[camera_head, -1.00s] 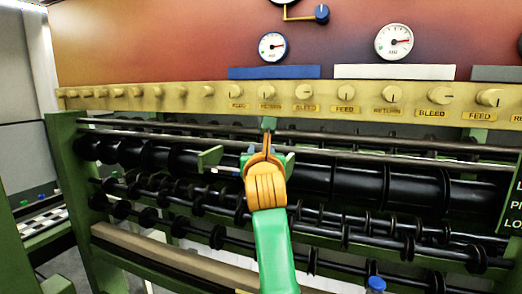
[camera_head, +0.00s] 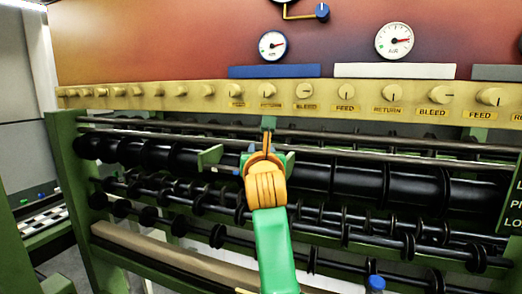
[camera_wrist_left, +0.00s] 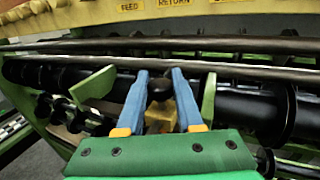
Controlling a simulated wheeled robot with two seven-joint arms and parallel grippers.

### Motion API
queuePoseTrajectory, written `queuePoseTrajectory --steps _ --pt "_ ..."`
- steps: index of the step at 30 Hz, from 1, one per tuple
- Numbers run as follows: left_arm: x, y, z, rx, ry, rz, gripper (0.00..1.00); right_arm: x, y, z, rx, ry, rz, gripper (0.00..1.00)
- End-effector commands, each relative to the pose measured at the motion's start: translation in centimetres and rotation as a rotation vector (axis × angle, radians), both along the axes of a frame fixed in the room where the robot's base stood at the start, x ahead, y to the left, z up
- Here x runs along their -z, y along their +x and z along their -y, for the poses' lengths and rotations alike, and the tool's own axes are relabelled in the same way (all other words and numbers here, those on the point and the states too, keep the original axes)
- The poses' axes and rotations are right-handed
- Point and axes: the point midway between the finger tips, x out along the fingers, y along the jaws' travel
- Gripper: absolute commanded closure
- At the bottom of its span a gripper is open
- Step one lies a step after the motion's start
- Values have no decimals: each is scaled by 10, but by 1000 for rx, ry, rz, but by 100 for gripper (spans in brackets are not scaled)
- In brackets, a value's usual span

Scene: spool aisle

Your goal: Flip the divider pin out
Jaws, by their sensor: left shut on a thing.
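The divider pin shows in the left wrist view as a dark round knob (camera_wrist_left: 160,88) above a yellow block (camera_wrist_left: 160,119). My left gripper (camera_wrist_left: 160,73) has its two blue fingers on either side of the knob and is shut on it. In the head view my left gripper (camera_head: 267,154) is at the dark rollers, just below the yellow knob panel. My orange wrist hides most of it there, and the pin cannot be made out. My right gripper is not in view.
Green upright plates stand left (camera_wrist_left: 93,84) and right (camera_wrist_left: 208,98) of the fingers. Metal rails (camera_wrist_left: 240,72) run across just beyond the fingertips. Black rollers (camera_head: 330,175) fill the frame. A yellow panel (camera_head: 205,102) with several knobs lies above, and gauges (camera_head: 394,41) higher up.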

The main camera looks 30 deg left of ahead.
Motion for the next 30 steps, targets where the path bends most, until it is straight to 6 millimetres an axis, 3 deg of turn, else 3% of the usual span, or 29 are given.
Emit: queuePoseTrajectory --steps 14,21,29,30 --pt "-2 -1 0 -2 2 4 100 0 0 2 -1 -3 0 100" --pt "-27 -1 0 -1 1 7 100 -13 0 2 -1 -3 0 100" --pt "-27 -1 0 -1 4 8 100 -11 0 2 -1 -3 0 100" --pt "-27 -1 0 -1 4 8 55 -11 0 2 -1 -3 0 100"
